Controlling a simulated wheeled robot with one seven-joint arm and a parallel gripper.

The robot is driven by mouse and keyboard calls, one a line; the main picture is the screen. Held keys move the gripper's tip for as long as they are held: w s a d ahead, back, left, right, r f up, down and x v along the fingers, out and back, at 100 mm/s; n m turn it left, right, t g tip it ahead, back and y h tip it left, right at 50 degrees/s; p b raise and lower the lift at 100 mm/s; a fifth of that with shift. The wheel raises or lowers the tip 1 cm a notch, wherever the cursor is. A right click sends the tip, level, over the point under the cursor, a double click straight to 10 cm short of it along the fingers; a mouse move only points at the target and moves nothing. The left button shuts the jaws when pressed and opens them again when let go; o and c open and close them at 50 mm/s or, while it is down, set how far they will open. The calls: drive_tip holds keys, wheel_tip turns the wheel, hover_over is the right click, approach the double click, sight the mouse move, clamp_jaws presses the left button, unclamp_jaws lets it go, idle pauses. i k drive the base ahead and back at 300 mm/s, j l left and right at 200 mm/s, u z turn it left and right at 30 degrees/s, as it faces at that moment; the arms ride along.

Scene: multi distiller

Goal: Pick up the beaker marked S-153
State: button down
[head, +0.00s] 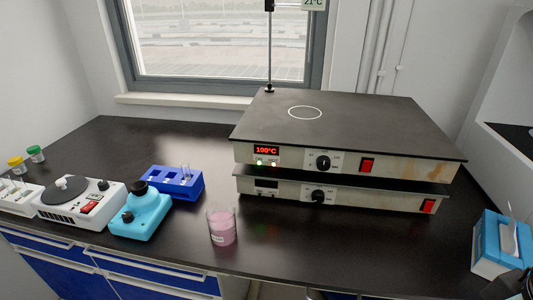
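A clear glass beaker (222,227) with pink liquid stands upright near the front edge of the black bench, just left of centre. A small pale label shows low on its side, but the writing is too small to read, so I cannot confirm S-153. No other beaker is clearly seen. I do not see my gripper in the head view. A dark shape cut off at the bottom right corner cannot be made out.
A blue tube rack (190,188), a turquoise mixer (150,222) and a white centrifuge (103,207) stand left. A tissue box (488,255) is far right. Bench right of the beaker is clear.

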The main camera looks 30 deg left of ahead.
sight(220, 214)
drive_tip(key=u, duration=1.45)
